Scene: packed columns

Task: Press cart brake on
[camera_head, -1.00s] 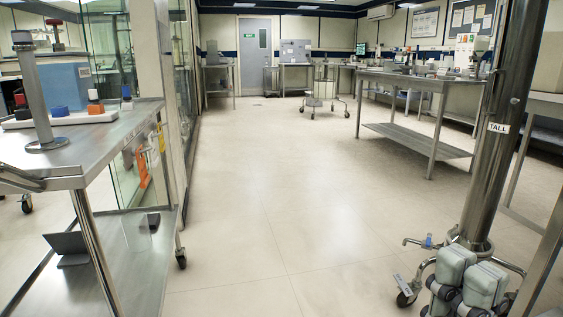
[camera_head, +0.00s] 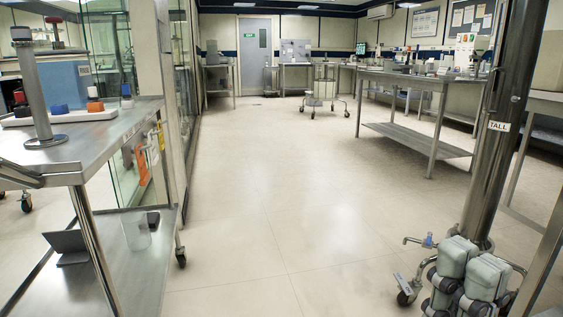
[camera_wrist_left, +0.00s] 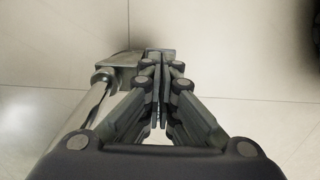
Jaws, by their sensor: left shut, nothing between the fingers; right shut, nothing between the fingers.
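A steel cart (camera_head: 122,158) stands at the left in the head view, with a caster (camera_head: 181,261) on the floor. At the lower right, a caster (camera_head: 405,298) with a small flat plate (camera_head: 402,283) above it sits by the base of a pole. Which part is the brake I cannot tell. My left gripper (camera_wrist_left: 158,70) is shut and empty above the floor. A steel bar with a flat plate (camera_wrist_left: 110,72) shows beside its fingertips; contact is unclear.
A steel pole labelled TALL (camera_head: 490,140) rises at the right. A steel table (camera_head: 430,140) stands further back. The cart carries a post (camera_head: 34,92), and its lower shelf holds a clear beaker (camera_head: 136,232) and a dark angled plate (camera_head: 66,243). The middle floor is clear.

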